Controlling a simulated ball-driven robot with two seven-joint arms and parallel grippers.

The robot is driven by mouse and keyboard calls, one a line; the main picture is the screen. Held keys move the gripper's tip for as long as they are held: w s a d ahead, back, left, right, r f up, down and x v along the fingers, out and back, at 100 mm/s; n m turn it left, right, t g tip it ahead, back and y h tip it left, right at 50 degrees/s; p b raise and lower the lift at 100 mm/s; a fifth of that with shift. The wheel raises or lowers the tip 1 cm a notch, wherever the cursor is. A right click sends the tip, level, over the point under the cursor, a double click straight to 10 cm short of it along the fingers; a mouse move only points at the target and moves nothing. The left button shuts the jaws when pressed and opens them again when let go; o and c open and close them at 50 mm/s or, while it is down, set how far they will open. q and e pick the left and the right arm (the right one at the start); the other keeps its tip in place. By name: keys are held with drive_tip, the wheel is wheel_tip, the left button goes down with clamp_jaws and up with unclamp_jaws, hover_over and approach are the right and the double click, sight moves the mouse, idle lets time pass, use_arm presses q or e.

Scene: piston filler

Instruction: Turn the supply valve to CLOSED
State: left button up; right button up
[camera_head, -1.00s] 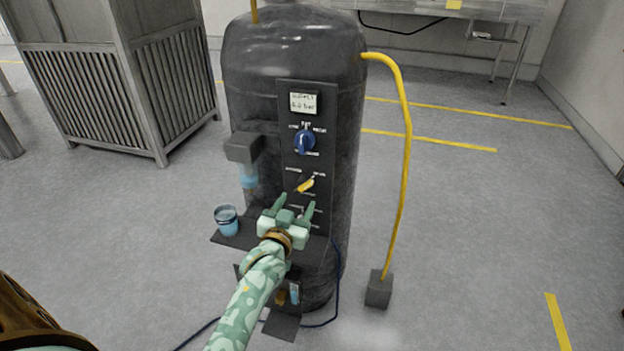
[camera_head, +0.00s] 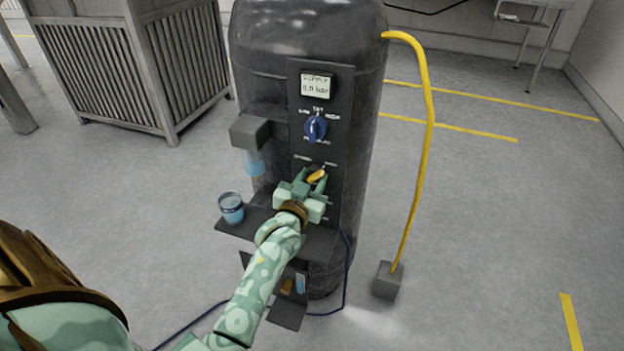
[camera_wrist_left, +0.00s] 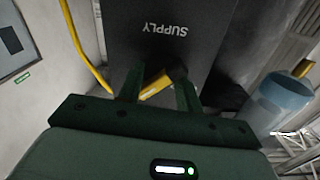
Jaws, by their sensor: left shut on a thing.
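The supply valve's yellow lever (camera_head: 316,176) sits on the dark control panel, below the blue knob, and is tilted, its right end higher in the head view. In the left wrist view the yellow lever (camera_wrist_left: 156,86) lies between the fingers, below the upside-down word SUPPLY. My left gripper (camera_head: 307,181) is at the panel, shut on the lever; its fingers also show in the left wrist view (camera_wrist_left: 158,92). The fingers hide part of the lever and the labels around it. My right gripper is not in view.
A blue cup (camera_head: 231,207) stands on the dark shelf (camera_head: 240,226) left of my gripper. A yellow hose (camera_head: 427,120) runs down the tank's right side to a grey block (camera_head: 386,280).

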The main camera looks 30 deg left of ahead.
use_arm(q)
drive_tip(key=shift+r+n+p, duration=0.1)
drive_tip(key=shift+n+p, duration=0.6)
drive_tip(key=shift+p, duration=0.2)
drive_tip(key=shift+r+n+p, duration=0.1)
drive_tip(key=shift+n+p, duration=1.1)
drive_tip(key=n+p, duration=0.2)
drive_tip(key=shift+n, duration=0.4)
drive_tip(key=n+p, duration=0.1)
drive_tip(key=n, duration=0.1)
drive_tip(key=shift+n, duration=0.3)
drive_tip(key=n+p, duration=0.1)
drive_tip(key=n, duration=0.1)
drive_tip(key=n+p, duration=0.1)
drive_tip(key=n, duration=0.1)
drive_tip(key=shift+f+n, duration=0.2)
drive_tip(key=shift+n, duration=2.1)
